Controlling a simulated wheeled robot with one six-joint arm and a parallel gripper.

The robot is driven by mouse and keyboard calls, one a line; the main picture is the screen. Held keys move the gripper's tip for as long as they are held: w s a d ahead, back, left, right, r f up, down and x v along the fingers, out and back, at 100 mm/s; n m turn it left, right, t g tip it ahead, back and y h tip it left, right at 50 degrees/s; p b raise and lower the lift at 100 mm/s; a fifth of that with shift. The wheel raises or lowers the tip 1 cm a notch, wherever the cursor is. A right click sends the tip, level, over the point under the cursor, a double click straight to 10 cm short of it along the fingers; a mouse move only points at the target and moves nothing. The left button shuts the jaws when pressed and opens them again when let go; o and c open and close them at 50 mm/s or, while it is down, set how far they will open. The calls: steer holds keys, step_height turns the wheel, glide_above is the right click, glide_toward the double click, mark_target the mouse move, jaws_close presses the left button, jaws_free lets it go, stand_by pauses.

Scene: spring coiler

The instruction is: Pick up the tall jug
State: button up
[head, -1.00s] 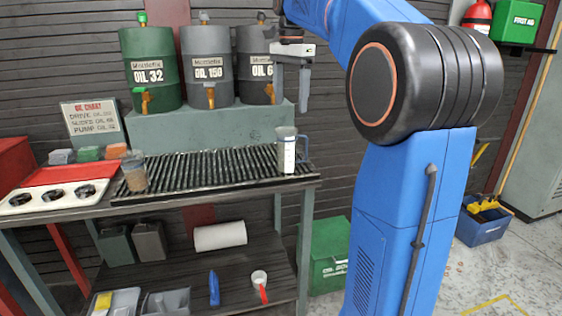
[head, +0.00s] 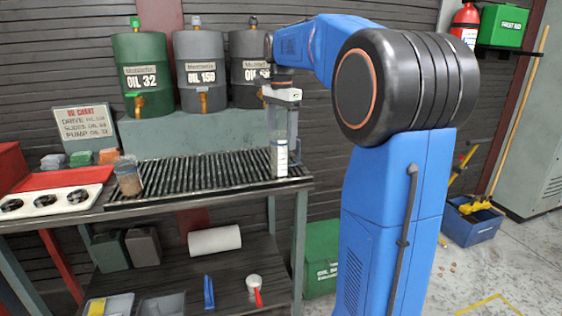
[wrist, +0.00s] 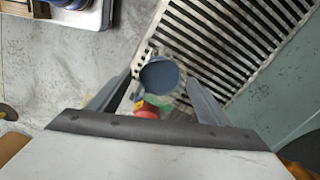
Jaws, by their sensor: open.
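The tall jug (head: 280,162), a slim clear vessel with a white label, stands upright at the right end of the slatted drain rack (head: 200,172). My gripper (head: 281,140) is above it, pointing down, with its fingers hiding the jug's upper part and handle. In the wrist view, the jug's round blue-grey top (wrist: 160,76) lies between the two open fingers of my gripper (wrist: 158,88). I cannot tell whether either finger touches it.
A shorter jug (head: 128,178) with brown contents stands at the rack's left end. Several oil drums (head: 203,75) stand on a raised block behind. A white scoop with a red handle (head: 255,287) lies on the lower shelf. The rack's middle is clear.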

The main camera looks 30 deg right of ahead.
mark_target(281, 152)
steer(key=shift+f, duration=2.95)
steer(key=c, duration=1.2)
